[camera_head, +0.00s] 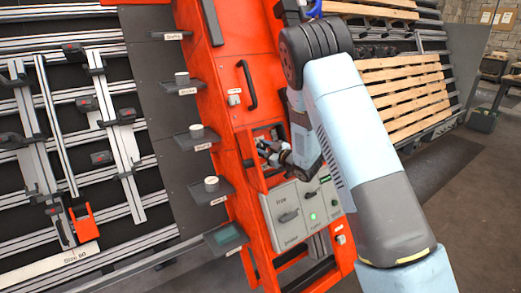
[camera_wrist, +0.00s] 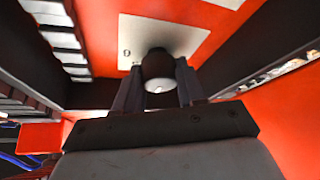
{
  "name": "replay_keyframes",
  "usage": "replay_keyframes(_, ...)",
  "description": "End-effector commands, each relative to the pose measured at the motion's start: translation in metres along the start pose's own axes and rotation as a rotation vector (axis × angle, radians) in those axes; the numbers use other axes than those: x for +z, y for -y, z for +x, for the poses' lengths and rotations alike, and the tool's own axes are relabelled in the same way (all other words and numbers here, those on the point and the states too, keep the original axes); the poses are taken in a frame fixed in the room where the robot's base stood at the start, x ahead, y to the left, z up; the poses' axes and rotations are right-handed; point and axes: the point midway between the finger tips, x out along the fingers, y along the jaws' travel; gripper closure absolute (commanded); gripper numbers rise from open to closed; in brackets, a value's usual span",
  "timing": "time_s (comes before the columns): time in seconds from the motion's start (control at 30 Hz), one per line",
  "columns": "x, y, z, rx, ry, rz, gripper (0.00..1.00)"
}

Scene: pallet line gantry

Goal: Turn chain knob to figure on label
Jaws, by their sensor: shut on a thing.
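The chain knob (camera_wrist: 158,70) is dark and round with a pale end face. It stands in front of a white plate (camera_wrist: 190,38) on a red panel in the wrist view, with one small figure like a 0 visible left of it. My gripper (camera_wrist: 159,84) is shut on the knob, one dark finger on each side. In the head view my gripper (camera_head: 268,151) reaches into a recess of the red gantry cabinet (camera_head: 262,98), and the knob cannot be made out there. A label (camera_head: 78,258) at lower left seems to read "Size 60".
Wooden pallets (camera_head: 402,90) stand at right. Dark walls flank the knob closely in the wrist view.

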Motion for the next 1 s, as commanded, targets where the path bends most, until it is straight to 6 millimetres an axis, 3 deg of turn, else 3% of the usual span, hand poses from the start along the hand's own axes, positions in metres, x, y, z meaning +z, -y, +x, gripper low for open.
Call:
replay_keyframes(0.07, 0.003, 0.006, 0.000, -0.010, 0.005, 0.005, 0.91)
replay_keyframes(0.1, 0.003, 0.006, 0.000, -0.010, 0.006, 0.005, 0.58)
replay_keyframes(0.33, 0.002, 0.004, 0.000, -0.005, 0.004, 0.004, 0.36)
replay_keyframes(0.67, 0.001, 0.001, -0.004, -0.001, 0.003, 0.003, 0.35)
replay_keyframes(0.83, 0.001, 0.000, -0.024, 0.000, 0.003, 0.004, 0.35)
replay_keyframes(1.0, 0.001, 0.001, -0.058, 0.001, 0.004, 0.005, 0.35)
